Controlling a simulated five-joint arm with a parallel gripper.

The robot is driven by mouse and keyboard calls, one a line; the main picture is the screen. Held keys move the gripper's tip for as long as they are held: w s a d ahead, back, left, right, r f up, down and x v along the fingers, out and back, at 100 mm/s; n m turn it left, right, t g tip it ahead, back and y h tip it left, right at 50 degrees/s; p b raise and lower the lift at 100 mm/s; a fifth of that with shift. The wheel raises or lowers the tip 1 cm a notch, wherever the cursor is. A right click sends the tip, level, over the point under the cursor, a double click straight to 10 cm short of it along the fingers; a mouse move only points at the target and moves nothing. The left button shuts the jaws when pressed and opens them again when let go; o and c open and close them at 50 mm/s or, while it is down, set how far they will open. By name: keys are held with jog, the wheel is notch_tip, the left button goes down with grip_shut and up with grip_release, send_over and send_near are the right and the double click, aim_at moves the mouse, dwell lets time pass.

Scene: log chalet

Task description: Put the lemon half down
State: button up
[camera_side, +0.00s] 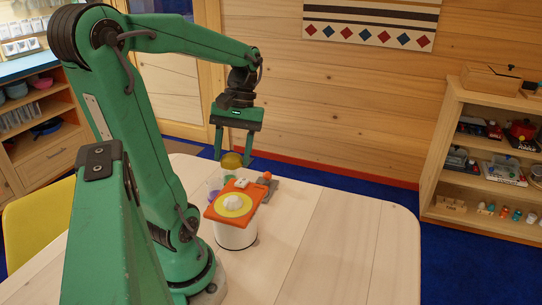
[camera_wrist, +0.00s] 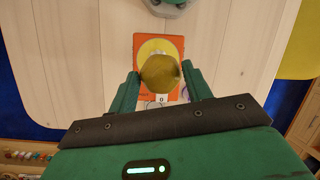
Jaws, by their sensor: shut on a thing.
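The lemon half (camera_side: 232,160) is yellow-green and rounded. My gripper (camera_side: 233,157) points down and is shut on it, holding it in the air above the table. In the wrist view the lemon half (camera_wrist: 160,74) sits between the two green fingers of my gripper (camera_wrist: 160,71). In the wrist view the lemon half covers part of the yellow disc (camera_wrist: 149,47). Its underside is hidden there.
The orange top rests on a white round base (camera_side: 236,236). A clear container (camera_side: 214,187) with purple and green in it stands behind, left. The pale wooden table (camera_side: 345,235) is clear at right.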

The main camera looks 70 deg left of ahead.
jog(key=w+d+r+m+y, duration=0.1)
jog(key=w+m, duration=0.1)
jog(key=w, duration=0.6)
jog(key=w+d+r+m, duration=0.1)
jog(key=w+d+m, duration=0.1)
jog(key=w, duration=0.6)
jog(key=w+d+f+m+y, duration=0.1)
jog(key=w+d+f+m, duration=0.2)
jog(key=w+d, duration=0.85)
jog(key=s+a+r+n, duration=0.3)
jog(key=s+a, duration=0.9)
jog(key=s+n, duration=0.1)
jog(key=s, duration=0.4)
jog(key=s+a+f+n+h, duration=0.1)
jog(key=s, duration=0.4)
jog(key=s+a+f+n+h, duration=0.1)
jog(key=s+n, duration=0.1)
jog(key=s, duration=0.3)
jog(key=shift+s+a, duration=0.25)
jog(key=shift+s+f, duration=0.1)
jog(key=shift+s, duration=0.2)
jog(key=shift+f, duration=4.8)
